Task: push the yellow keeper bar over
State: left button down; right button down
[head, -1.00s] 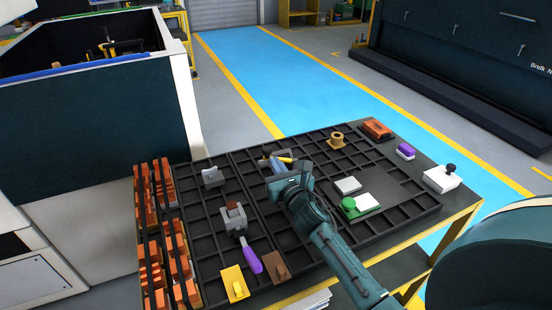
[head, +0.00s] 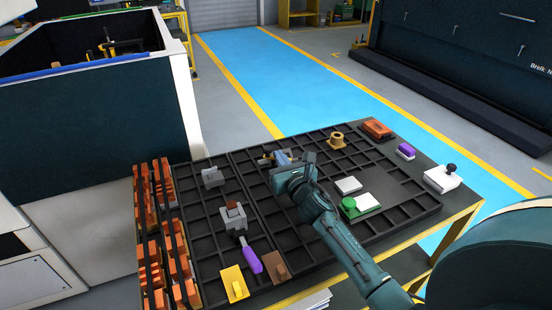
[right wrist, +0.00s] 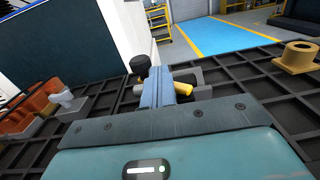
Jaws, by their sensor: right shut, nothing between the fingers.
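The yellow keeper bar (right wrist: 183,89) lies on a grey fixture (right wrist: 205,92) in the right wrist view. The closed fingers of my right gripper (right wrist: 165,84) stand across it, with yellow showing on both sides. I cannot tell whether they touch it. In the head view a small yellow end of the bar (head: 262,161) shows left of the right gripper (head: 279,158); the rest is hidden behind the fingers and hand. The right gripper is shut and empty. My left gripper is not in view.
A black tray (head: 222,263) with a raised grid covers most of the table.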

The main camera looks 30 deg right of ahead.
aim_at(288, 154)
jog(key=shift+w+d+b, duration=0.55)
jog(key=shift+w+d, duration=1)
jog(key=shift+d, duration=0.15)
jog(key=shift+d, duration=0.1)
jog(key=shift+w+d, duration=0.35)
jog(key=shift+s, duration=0.1)
jog(key=shift+s+a+p, duration=0.2)
jog(key=shift+s+p, duration=0.25)
jog(key=shift+s, duration=1.5)
